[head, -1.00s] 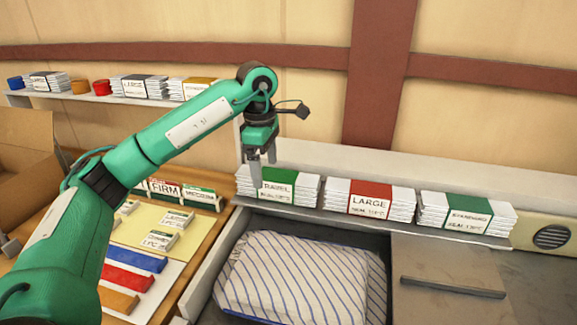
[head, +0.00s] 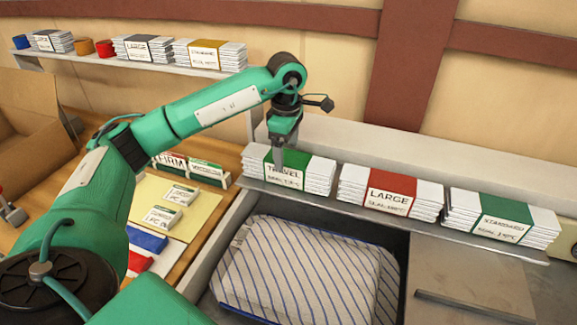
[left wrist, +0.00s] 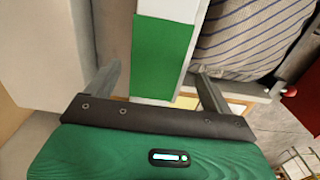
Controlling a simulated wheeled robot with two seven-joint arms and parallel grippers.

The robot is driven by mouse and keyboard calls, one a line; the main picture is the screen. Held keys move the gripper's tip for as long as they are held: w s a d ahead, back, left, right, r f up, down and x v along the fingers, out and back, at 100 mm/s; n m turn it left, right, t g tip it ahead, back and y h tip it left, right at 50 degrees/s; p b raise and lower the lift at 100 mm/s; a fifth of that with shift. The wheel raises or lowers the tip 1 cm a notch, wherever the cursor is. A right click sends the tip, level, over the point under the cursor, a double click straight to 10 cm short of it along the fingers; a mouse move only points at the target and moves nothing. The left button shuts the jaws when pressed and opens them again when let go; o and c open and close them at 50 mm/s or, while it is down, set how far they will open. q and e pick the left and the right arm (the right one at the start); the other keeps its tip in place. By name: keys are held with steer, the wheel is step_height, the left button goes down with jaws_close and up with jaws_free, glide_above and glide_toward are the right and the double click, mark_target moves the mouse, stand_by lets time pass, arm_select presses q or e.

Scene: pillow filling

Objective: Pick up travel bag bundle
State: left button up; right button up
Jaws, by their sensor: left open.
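The travel bag bundle (head: 305,172) is a white stack with a green band labelled TRAVEL. It lies at the left end of the shelf above the bin. My left gripper (head: 281,162) points down at this bundle in the head view, in front of part of its band. In the left wrist view, the green-banded bundle (left wrist: 160,55) lies between the two spread fingers of my open left gripper (left wrist: 158,85). The gripper holds nothing that I can see. I cannot tell whether the fingers touch the bundle. My right gripper is not in view.
The LARGE bundle (head: 390,192) with a red band and the STANDARD bundle (head: 502,216) with a green band stand to the right on the same shelf. A striped pillow (head: 305,270) lies in the grey bin below. A cardboard box (head: 30,115) is at the left.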

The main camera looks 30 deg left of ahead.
mark_target(288, 157)
arm_select(q)
steer(key=shift+f, duration=0.5)
steer(key=f, duration=0.1)
steer(key=f+p, duration=0.1)
steer(key=f, duration=0.1)
steer(key=shift+w+f+p, duration=0.25)
steer(key=shift+f+p, duration=0.1)
steer(key=shift+f, duration=0.45)
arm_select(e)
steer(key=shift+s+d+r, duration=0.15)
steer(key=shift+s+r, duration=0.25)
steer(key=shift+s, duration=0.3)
arm_select(q)
steer(key=c, duration=1.4)
steer(key=shift+o, duration=0.2)
steer(key=shift+r, duration=0.1)
